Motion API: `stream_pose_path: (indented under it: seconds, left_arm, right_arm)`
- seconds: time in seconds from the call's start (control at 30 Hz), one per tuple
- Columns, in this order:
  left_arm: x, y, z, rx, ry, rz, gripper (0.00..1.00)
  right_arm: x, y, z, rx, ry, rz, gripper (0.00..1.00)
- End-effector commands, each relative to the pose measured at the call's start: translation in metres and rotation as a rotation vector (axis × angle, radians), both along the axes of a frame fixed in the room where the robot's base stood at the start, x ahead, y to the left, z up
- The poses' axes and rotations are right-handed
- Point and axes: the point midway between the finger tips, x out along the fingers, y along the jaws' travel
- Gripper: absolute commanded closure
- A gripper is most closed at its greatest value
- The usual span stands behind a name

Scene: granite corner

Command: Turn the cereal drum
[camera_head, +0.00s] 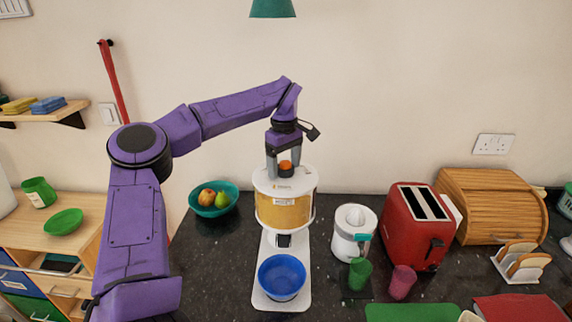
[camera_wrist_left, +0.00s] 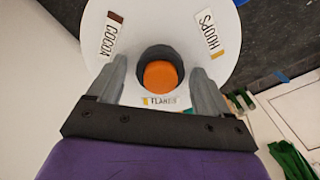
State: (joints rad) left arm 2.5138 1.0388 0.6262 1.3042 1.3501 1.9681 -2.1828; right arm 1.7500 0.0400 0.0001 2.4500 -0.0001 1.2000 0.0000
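The cereal drum (camera_head: 284,211) is a clear cylinder of yellow cereal with a white top, on a white stand. A blue bowl (camera_head: 281,277) sits on the stand's base below it. In the left wrist view the white drum top (camera_wrist_left: 215,15) carries the labels COCOA, HOOPS and FLAKES, with FLAKES nearest my gripper. An orange knob (camera_wrist_left: 160,75) in a dark ring stands at its centre. My left gripper (camera_wrist_left: 160,82) points down over the top, its two fingers apart on either side of the knob, with small gaps visible. My right gripper is out of view.
A teal fruit bowl (camera_head: 232,198) stands left of the stand. A white juicer (camera_head: 352,232), green and pink cups, and a red toaster (camera_head: 416,225) stand to the right. A wooden bread box (camera_head: 490,205) is farther right. Dark counter shows left of the stand.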

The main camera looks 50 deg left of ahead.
Motion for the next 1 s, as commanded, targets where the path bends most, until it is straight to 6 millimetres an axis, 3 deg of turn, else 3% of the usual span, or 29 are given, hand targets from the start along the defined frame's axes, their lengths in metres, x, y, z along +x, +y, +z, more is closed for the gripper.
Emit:
stream_pose_path:
  seconds: [0.13, 0.23, 0.6, 1.0]
  left_arm:
    - [0.001, -0.001, 0.002, 0.000, 0.000, -0.001, 0.21]
    - [0.001, 0.000, 0.015, 0.002, -0.001, 0.000, 0.21]
    - [0.000, 0.002, 0.095, 0.000, 0.000, 0.002, 0.21]
    - [-0.001, 0.002, 0.104, -0.003, 0.000, 0.000, 0.21]
  right_arm:
    - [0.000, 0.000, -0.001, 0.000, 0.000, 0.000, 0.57]
    - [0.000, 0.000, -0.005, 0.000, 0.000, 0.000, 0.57]
    - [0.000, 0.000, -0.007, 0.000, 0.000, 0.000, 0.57]
    - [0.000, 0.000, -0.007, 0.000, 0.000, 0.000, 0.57]
